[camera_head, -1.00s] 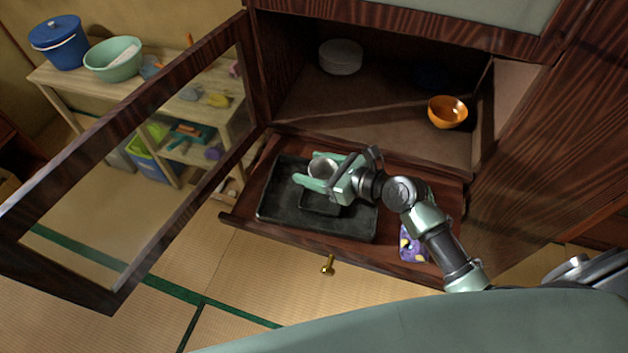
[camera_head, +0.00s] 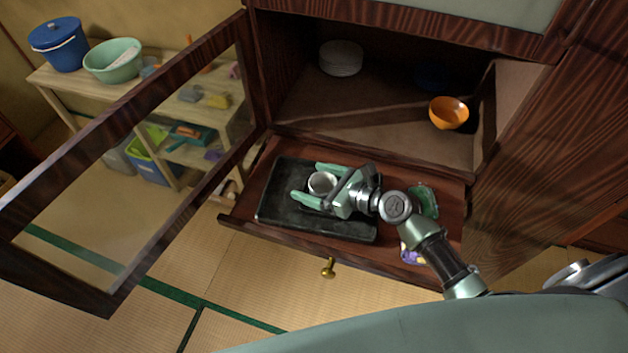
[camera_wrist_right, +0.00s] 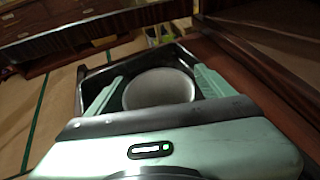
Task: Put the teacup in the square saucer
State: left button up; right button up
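The teacup (camera_head: 321,184) is a small grey-white round cup with its opening up. It is over the black tray (camera_head: 276,216) in the pulled-out drawer; it also shows in the right wrist view (camera_wrist_right: 160,90). My right gripper (camera_head: 314,183) is open, with one finger on each side of the cup and a gap at both sides in the right wrist view. A square saucer cannot be made out clearly now; the cup and my gripper cover that part of the tray, so I cannot tell what is under the cup. My left gripper is not in view.
A green item (camera_head: 425,202) and a purple-yellow item (camera_head: 412,255) lie in the drawer (camera_head: 275,153), right of the tray. An orange bowl (camera_head: 448,113) and stacked plates (camera_head: 341,58) stand in the cabinet above. A glass door (camera_head: 150,160) stands open at left.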

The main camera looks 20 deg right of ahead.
jog(key=shift+r, duration=0.2)
jog(key=shift+s+d, duration=0.2)
jog(key=shift+s, duration=0.05)
jog(key=v, duration=1.1)
jog(key=shift+b, duration=0.45)
jog(key=shift+s, duration=0.15)
dwell(0.5)
